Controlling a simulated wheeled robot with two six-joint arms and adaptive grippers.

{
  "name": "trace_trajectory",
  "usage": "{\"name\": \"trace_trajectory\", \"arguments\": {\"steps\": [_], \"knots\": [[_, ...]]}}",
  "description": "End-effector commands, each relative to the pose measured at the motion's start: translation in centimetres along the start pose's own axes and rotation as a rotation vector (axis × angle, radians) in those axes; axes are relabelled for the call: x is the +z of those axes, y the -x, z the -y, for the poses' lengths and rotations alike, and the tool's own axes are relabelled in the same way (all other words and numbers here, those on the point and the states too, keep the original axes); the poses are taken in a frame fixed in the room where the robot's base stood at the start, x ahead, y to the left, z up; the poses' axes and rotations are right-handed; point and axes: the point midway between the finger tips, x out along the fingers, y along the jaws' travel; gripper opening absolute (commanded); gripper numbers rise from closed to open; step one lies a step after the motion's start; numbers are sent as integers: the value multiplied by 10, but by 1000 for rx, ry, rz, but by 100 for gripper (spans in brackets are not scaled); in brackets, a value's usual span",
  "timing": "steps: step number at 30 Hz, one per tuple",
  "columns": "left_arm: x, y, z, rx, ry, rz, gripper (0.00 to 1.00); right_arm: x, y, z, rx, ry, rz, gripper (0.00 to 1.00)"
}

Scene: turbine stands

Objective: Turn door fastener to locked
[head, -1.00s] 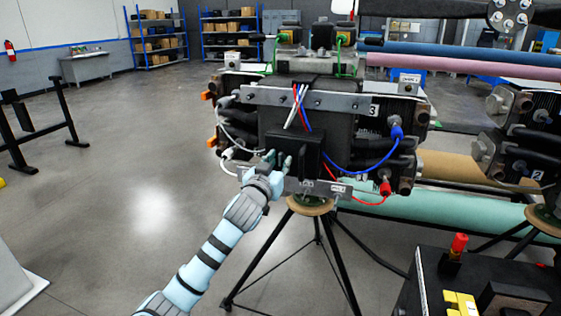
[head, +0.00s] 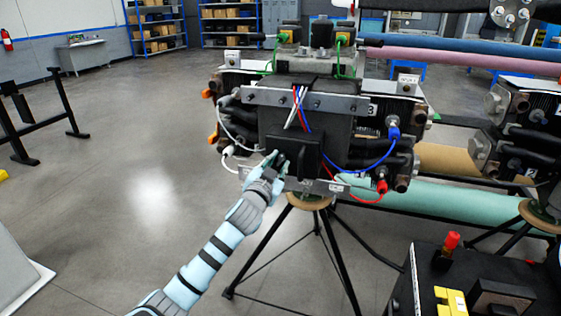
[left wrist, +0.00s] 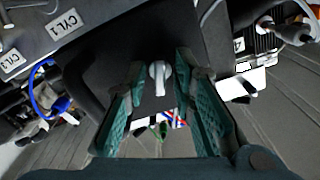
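The door (head: 295,158) is a dark panel on the front of the black turbine unit, at the centre of the head view. The fastener (left wrist: 158,76) shows in the left wrist view as a small pale grey lever knob on the dark door face, its long side up and down in that picture. My left gripper (head: 277,160) is at the door's left part. In the left wrist view its teal fingers (left wrist: 160,62) are apart, one on each side of the fastener, with gaps visible. The fastener is hidden by the fingers in the head view. My right gripper is not in view.
The unit stands on a black tripod (head: 330,250). A blue cable (head: 365,168), a red cable (head: 362,199) and white cables (head: 235,140) loop around its front. A labelled metal strip (left wrist: 70,25) runs along the door's edge.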

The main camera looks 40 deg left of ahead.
Motion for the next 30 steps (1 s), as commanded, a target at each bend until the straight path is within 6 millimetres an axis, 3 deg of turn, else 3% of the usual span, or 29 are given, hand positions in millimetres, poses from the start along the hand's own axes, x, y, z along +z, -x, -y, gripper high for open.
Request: {"name": "trace_trajectory", "arguments": {"steps": [6, 8, 17, 30], "knots": [[-1, 0, 0, 0, 1, -1, 32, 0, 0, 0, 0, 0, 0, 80], [-1, 0, 0, 0, 1, -1, 38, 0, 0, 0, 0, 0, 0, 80], [-1, 0, 0, 0, 1, -1, 38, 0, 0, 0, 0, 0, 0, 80], [-2, 45, 0, 1, -1, -1, 38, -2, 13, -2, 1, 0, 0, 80]]}}
